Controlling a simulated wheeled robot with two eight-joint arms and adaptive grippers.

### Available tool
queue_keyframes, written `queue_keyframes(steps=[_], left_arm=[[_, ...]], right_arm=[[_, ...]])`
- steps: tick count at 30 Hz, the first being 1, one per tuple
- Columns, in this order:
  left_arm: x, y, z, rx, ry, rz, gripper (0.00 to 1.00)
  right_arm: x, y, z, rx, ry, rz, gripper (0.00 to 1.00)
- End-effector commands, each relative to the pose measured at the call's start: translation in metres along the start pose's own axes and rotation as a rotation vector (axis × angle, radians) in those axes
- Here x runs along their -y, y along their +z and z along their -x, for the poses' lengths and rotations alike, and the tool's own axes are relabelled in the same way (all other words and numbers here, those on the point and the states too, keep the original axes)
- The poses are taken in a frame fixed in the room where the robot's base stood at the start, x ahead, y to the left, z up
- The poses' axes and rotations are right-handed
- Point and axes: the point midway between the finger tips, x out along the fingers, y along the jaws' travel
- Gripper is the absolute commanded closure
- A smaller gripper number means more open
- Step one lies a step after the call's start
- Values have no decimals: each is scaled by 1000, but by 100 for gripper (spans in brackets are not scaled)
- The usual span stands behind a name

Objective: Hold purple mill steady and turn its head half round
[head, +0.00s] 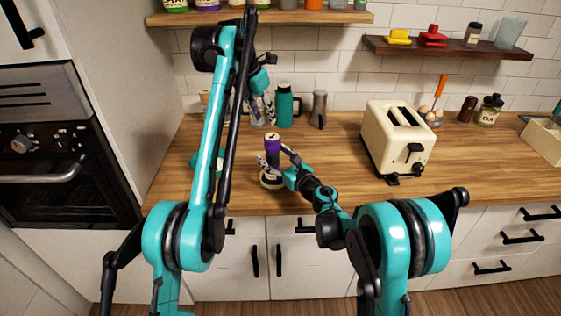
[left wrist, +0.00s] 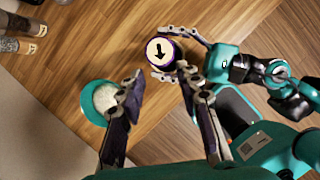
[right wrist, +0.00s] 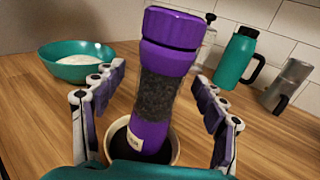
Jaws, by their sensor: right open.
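The purple mill (head: 272,142) has a purple head, a dark see-through middle and a purple base. In the right wrist view the mill (right wrist: 157,70) stands in a small pale-rimmed holder (right wrist: 175,152). Its flat top (left wrist: 160,51) bears a black arrow pointing down in the left wrist view. My right gripper (head: 273,158) is open low at the mill, one finger on each side; in its own view gaps show beside the mill (right wrist: 159,80). My left gripper (head: 263,108) is open and empty, higher up; its fingers (left wrist: 160,82) do not enclose the mill.
A teal bowl with white contents (right wrist: 77,62) stands beside the mill. A teal jug (head: 285,108) and a grey metal pot (head: 319,110) stand behind. A cream toaster (head: 398,138) is to the right. Bare wooden counter (head: 330,160) lies between mill and toaster.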

Motion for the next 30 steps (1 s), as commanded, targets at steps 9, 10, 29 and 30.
queue_keyframes(steps=[9,10,29,30], left_arm=[[0,0,0,0,0,0,66],[0,0,0,0,0,0,66],[-23,4,-35,71,-133,-36,33],[-31,4,-45,105,-178,-52,33]], right_arm=[[0,0,-8,0,0,-1,28],[0,0,-8,0,0,-1,28],[0,0,-8,1,-1,-2,100],[0,0,-8,1,-1,-2,100]])
